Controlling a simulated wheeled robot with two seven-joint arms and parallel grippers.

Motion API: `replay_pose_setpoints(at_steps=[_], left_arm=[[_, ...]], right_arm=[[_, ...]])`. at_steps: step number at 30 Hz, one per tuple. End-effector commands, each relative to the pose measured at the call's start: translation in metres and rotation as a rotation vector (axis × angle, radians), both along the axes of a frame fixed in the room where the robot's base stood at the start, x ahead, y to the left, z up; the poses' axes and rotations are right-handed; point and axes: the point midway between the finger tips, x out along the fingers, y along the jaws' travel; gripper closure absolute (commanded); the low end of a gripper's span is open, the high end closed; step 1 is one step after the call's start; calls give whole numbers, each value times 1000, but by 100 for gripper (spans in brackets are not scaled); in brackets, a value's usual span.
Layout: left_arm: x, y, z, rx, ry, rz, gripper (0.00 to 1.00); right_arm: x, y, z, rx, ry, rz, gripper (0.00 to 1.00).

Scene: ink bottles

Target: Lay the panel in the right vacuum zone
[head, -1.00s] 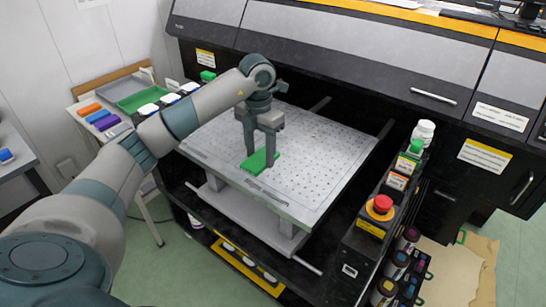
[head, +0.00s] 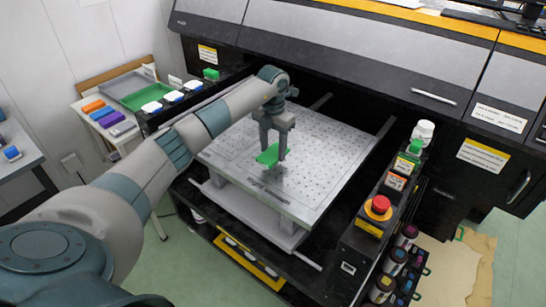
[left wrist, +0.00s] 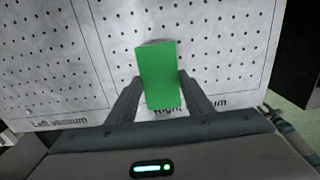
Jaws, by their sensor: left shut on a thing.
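The green panel (head: 266,156) is between the fingers of my left gripper (head: 274,153), which is shut on it over the front part of the perforated white bed (head: 322,160). In the left wrist view the panel (left wrist: 158,72) fills the space between the fingers and sticks out past their tips. The panel looks held just above the bed, though the exact gap cannot be told. The right vacuum zone (left wrist: 222,62) is a dotted outlined area under the panel, its printed label partly hidden by panel and fingers. The left vacuum zone (left wrist: 65,60) lies to its left. My right gripper is not in view.
A black side console with a red stop button (head: 378,205) and a white bottle (head: 423,132) borders the bed at right. Ink bottles (head: 388,275) stand below it. The printer hood (head: 350,60) overhangs the back. A green tray (head: 146,92) is at left. Most of the bed is clear.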

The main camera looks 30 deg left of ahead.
Motion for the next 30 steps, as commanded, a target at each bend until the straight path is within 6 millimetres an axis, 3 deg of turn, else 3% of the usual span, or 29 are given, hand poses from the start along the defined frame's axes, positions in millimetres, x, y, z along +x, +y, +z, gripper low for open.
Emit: replay_pose_setpoints(at_steps=[5, 15, 27, 28, 30], left_arm=[[-1, 0, -4, -1, 2, 1, 76], [-1, 0, -38, -1, 1, 1, 76], [0, 0, -44, 0, 0, 1, 76], [0, 0, -43, 0, 0, 1, 52], [0, 0, -42, 0, 0, 1, 35]], right_arm=[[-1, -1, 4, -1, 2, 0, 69], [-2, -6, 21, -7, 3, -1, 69], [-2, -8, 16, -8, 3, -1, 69], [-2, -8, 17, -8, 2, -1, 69], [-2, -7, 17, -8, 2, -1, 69]])
